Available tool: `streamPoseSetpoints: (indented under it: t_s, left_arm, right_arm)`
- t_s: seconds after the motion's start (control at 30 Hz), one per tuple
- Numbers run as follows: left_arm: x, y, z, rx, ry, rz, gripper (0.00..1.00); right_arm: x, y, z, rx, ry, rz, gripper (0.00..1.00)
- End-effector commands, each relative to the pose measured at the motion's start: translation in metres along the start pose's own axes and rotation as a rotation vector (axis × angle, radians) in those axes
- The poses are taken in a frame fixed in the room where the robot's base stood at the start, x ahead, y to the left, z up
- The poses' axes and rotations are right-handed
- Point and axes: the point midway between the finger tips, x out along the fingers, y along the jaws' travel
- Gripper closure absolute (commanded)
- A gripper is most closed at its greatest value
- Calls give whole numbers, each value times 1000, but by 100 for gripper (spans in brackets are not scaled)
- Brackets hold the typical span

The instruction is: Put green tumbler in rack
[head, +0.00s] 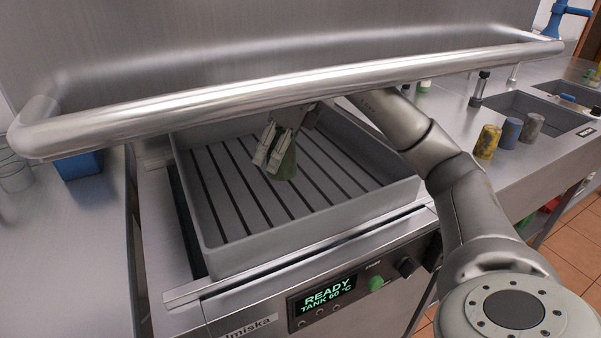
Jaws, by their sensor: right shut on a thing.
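The green tumbler (287,168) is held in my right gripper (270,158), whose fingers are shut on it. It hangs over the middle of the rack, slightly tilted. I cannot tell whether its lower end touches the slats. The rack (308,225) is a grey square tray with raised walls and dark slots between its slats, and I see nothing else in it. My right arm reaches in from the right, behind the metal bar. My left gripper is not in view.
A thick metal bar (300,85) crosses above the rack's back part. Yellow (487,142), blue-grey (509,133) and speckled (531,128) tumblers stand on the right counter beside a sink. A blue container (80,165) and a clear glass (15,175) are at left.

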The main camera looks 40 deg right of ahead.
Motion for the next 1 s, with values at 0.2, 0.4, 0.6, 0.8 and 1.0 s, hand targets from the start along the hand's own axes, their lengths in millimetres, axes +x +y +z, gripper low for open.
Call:
streamPoseSetpoints:
  t_s: [0.2,0.4,0.6,0.8,1.0]
  left_arm:
    - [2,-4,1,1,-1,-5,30]
    - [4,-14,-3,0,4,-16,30]
    - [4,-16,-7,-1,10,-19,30]
    - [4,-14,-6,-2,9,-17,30]
    - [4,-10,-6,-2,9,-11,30]
  right_arm:
    - [25,3,-14,9,5,-1,77]
    - [50,2,-25,8,3,-3,77]
    - [66,2,-31,7,3,-2,77]
    - [89,3,-41,8,2,-2,77]
    - [93,2,-42,7,-1,-3,77]
